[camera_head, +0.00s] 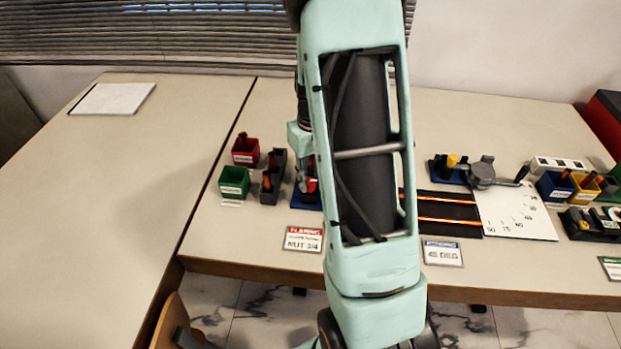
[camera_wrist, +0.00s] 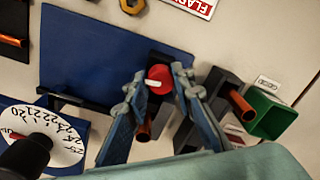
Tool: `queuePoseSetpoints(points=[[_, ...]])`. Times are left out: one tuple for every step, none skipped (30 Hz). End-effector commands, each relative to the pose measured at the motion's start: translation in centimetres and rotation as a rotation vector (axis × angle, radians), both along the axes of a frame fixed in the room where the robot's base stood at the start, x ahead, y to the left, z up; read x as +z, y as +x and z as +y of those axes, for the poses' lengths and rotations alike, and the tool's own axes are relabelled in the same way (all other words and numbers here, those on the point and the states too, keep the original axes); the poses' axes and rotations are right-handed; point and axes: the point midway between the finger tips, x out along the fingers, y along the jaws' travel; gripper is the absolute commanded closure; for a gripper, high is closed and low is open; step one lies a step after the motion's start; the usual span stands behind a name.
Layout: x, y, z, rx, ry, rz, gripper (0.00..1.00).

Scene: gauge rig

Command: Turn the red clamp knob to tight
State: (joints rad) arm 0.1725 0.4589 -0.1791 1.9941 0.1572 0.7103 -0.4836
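The red clamp knob (camera_wrist: 159,79) is round and sits on a dark block beside a blue plate (camera_wrist: 95,50) in the wrist view. My gripper (camera_wrist: 158,76) has its two fingers apart, one on each side of the knob. Narrow gaps seem to show between fingertips and knob; I cannot tell whether either touches. A copper-coloured tube (camera_wrist: 145,129) shows between the fingers. In the head view a bit of red (camera_head: 310,185) shows above the blue plate (camera_head: 302,201), beside my arm, which hides most of the rig. The knob's turn angle cannot be read.
In the wrist view a numbered white dial (camera_wrist: 62,139) is at lower left, and a green bin (camera_wrist: 271,114) and dark holder (camera_wrist: 218,88) are at right.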

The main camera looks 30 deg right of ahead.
Motion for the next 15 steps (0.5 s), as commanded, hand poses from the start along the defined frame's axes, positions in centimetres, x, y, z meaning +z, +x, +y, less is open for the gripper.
queuePoseSetpoints(points=[[0.03,0.02,0.00,0.000,0.000,-0.001,1.00],[0.04,0.02,0.00,-0.001,0.000,-0.001,1.00],[0.04,0.02,0.00,-0.005,0.000,-0.001,1.00],[0.03,0.03,0.00,-0.013,0.000,-0.001,1.00],[0.03,0.03,0.00,-0.026,0.000,0.000,1.00],[0.03,0.03,0.01,-0.048,0.000,-0.001,1.00],[0.03,0.03,0.01,-0.068,0.000,-0.001,1.00],[0.03,0.03,0.01,-0.087,0.000,-0.001,1.00],[0.04,0.02,0.01,-0.111,0.000,-0.001,1.00],[0.05,0.02,0.01,-0.128,0.000,-0.001,1.00],[0.05,0.02,0.02,-0.141,0.000,0.000,1.00],[0.06,0.03,0.02,-0.155,0.000,-0.001,1.00],[0.06,0.03,0.02,-0.162,0.000,-0.001,1.00],[0.06,0.03,0.02,-0.166,0.000,-0.001,1.00],[0.07,0.03,0.02,-0.169,0.000,-0.001,1.00]])
